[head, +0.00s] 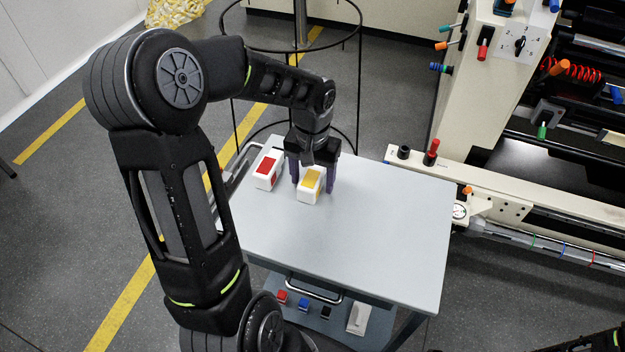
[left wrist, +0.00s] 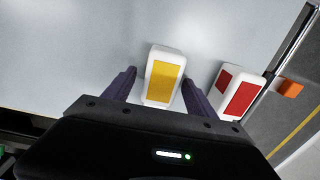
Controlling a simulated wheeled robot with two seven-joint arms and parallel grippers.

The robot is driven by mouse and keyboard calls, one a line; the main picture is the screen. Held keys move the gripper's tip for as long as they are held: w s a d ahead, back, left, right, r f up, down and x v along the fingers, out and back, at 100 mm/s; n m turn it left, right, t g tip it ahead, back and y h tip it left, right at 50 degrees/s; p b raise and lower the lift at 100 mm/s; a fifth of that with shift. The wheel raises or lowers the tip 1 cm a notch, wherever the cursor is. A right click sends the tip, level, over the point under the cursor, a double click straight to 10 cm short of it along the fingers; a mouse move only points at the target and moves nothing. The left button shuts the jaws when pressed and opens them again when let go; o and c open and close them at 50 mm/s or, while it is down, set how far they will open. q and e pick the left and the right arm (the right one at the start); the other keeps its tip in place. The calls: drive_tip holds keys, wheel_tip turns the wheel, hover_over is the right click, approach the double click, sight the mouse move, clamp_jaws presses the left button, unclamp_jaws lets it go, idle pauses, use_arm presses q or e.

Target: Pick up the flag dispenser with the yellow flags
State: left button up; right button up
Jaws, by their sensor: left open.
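The flag dispenser with the yellow flags (head: 311,184) is a small white box with a yellow top, standing on the grey cart top (head: 365,230) near its far edge. My left gripper (head: 313,184) points down over it, with its two purple fingers open on either side. In the left wrist view the yellow dispenser (left wrist: 163,77) lies between the fingertips (left wrist: 166,78), with a gap on both sides. A similar white dispenser with red flags (head: 267,170) stands to its left; it also shows in the left wrist view (left wrist: 236,92). My right gripper is not in view.
A cream machine (head: 470,80) with knobs and levers stands along the right. A wire stand (head: 300,50) rises behind the cart. Small red, blue and black items (head: 303,303) lie on the lower shelf. The front and right of the cart top are clear.

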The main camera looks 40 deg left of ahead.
sight(313, 175)
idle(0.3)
use_arm(q)
clamp_jaws()
idle(0.6)
drive_tip(key=shift+r, duration=0.15)
wheel_tip(313, 175, up, 10)
drive_tip(key=shift+f+b, duration=0.1)
drive_tip(key=shift+b, duration=0.4)
idle(0.4)
